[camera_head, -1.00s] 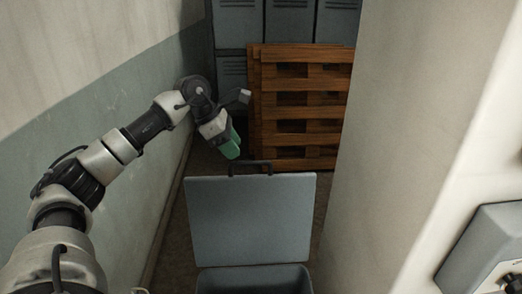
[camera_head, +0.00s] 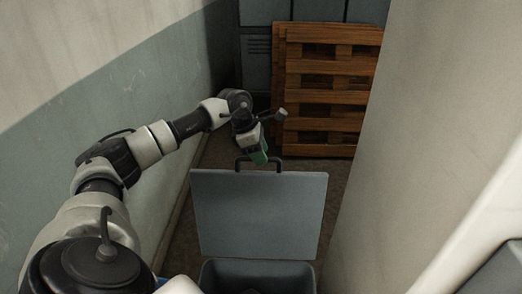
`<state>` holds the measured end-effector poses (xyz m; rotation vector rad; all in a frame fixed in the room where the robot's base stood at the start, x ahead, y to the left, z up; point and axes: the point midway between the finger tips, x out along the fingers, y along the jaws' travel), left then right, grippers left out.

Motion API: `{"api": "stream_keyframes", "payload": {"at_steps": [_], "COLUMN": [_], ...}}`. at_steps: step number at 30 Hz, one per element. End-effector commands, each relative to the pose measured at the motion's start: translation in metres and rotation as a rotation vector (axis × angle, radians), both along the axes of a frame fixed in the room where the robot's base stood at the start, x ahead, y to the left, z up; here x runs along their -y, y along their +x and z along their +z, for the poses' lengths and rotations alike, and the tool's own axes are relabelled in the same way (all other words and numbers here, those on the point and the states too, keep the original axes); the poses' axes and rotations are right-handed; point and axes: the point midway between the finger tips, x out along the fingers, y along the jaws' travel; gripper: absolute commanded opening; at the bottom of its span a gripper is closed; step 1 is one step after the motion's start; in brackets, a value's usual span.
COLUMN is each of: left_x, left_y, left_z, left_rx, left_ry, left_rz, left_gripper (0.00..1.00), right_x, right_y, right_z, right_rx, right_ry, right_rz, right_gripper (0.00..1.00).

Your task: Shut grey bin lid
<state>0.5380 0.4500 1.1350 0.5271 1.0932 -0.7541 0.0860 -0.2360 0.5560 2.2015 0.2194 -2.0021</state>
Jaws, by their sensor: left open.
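The grey bin (camera_head: 305,271) stands on the floor at the bottom middle, partly cut off by the frame's lower edge. Its grey lid (camera_head: 260,215) is open and stands up at the back of the bin. A dark handle (camera_head: 279,161) sits on the lid's top edge. My left gripper (camera_head: 260,158) has green fingers and is open, right by the handle at the top of the lid. I cannot tell whether it touches the handle. My right gripper is not in view.
Wooden pallets (camera_head: 333,92) lean upright behind the bin, before grey lockers (camera_head: 255,62). A wall (camera_head: 90,120) runs close on the left and a pale wall (camera_head: 385,190) close on the right. A narrow strip of floor lies between them.

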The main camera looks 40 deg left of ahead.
Motion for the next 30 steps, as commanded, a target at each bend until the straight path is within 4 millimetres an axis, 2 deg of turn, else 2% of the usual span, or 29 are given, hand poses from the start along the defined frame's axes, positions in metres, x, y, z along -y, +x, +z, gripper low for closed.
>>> {"api": "stream_keyframes", "payload": {"at_steps": [1,4,11,15,19,20,30], "left_x": [0.001,0.002,0.002,0.002,0.002,0.002,0.001], "left_y": [0.001,0.002,0.002,0.002,0.002,0.002,0.002], "left_z": [-0.002,-0.006,-0.007,-0.007,-0.006,-0.006,-0.006], "left_rx": [0.0,0.001,0.001,0.001,0.001,0.001,0.01], "left_ry": [0.0,0.001,0.001,0.001,0.001,0.001,0.008], "left_rz": [0.001,0.0,0.0,0.0,0.0,0.0,0.001], "left_gripper": [0.42,0.42,0.42,0.22,0.02,0.0,0.0], "right_x": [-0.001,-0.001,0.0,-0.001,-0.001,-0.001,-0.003], "right_y": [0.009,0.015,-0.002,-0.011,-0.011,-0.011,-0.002], "right_z": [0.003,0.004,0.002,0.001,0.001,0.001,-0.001], "right_rx": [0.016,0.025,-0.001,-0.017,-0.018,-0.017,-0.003], "right_ry": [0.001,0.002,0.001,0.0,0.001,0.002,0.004], "right_rz": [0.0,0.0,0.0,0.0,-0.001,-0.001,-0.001], "right_gripper": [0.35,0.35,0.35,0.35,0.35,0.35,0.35]}}
